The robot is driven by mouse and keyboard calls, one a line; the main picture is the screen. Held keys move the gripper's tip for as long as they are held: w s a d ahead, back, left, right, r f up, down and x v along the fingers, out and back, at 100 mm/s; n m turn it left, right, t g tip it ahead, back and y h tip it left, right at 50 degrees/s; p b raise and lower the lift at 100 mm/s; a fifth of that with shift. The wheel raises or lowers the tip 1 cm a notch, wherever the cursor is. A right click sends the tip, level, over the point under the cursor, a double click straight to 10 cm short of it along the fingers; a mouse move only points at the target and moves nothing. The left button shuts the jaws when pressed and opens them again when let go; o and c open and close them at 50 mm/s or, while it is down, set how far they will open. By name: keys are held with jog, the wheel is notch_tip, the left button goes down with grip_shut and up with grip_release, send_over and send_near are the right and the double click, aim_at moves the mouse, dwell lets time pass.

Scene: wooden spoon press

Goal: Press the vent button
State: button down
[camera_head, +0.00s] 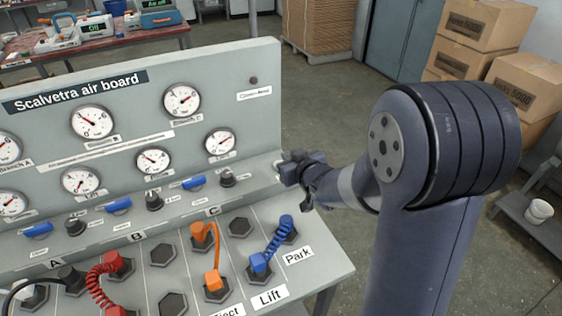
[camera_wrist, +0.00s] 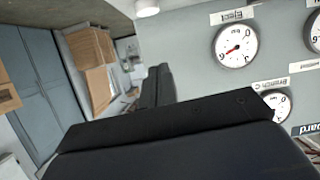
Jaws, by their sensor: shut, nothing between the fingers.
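The grey air board (camera_head: 215,75) stands at the left in the head view, with dials, knobs and hoses. My gripper (camera_head: 290,167) is shut and empty at the right end of its narrow ledge. A pale round part (camera_head: 278,166) shows just left of the fingertips, partly hidden by them; whether they touch it I cannot tell. In the wrist view a white round knob or button (camera_wrist: 147,7) shows at the top edge, beyond my gripper (camera_wrist: 160,82). No label reading "vent" is legible, so I cannot confirm which part is the vent button.
A blue coiled hose (camera_head: 278,240) and an orange hose (camera_head: 212,245) plug into the lower panel near my gripper. Blue levers (camera_head: 195,183) and black knobs (camera_head: 227,178) line the ledge. Cardboard boxes (camera_head: 480,25) stand at the back right. Open floor lies right of the board.

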jog(key=x, duration=0.6)
jog(key=f, duration=0.3)
jog(key=shift+w+f, duration=0.1)
jog(key=shift+w, duration=0.15)
jog(key=shift+s+d+f+p, duration=0.1)
jog(key=shift+f+p, duration=0.2)
jog(key=shift+f, duration=0.25)
